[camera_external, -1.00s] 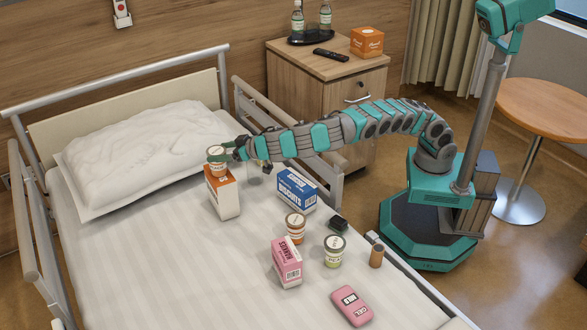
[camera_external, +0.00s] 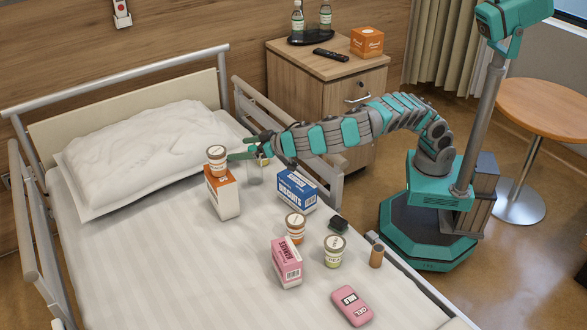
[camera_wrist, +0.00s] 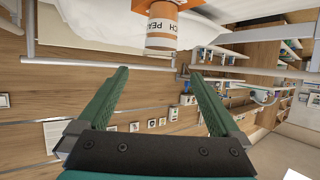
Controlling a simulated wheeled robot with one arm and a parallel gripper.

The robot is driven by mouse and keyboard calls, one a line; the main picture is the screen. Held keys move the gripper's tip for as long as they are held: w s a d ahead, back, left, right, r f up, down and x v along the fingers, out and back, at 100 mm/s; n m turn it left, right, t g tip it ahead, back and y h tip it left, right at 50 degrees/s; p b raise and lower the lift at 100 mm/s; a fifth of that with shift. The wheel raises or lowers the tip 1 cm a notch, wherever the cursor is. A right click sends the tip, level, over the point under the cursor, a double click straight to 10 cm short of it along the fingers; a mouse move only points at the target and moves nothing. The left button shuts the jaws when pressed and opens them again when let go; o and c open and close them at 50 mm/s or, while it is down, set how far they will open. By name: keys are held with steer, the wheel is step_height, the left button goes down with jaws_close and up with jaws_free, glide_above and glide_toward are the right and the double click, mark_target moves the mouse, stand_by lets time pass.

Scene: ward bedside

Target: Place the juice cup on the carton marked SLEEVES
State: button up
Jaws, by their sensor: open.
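An orange cup with a white label and pale lid (camera_external: 217,158) stands upright on top of an orange-and-white carton (camera_external: 223,195) near the pillow. In the wrist view the cup (camera_wrist: 161,32) shows part of a label, with "CH" readable, beyond my fingertips. The carton's marking cannot be read here. My gripper (camera_external: 240,149) is open and empty, just right of the cup. In the wrist view the green fingers of my gripper (camera_wrist: 158,73) are spread wide with nothing between them. A similar orange cup (camera_external: 295,228) stands mid-bed.
A blue biscuit carton (camera_external: 296,190), a pink carton (camera_external: 287,263), a pale jar (camera_external: 334,252), a brown cylinder (camera_external: 376,256) and a pink flat item (camera_external: 352,307) sit on the bed. The left bed side is clear.

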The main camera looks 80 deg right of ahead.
steer(key=shift+v, duration=1.65)
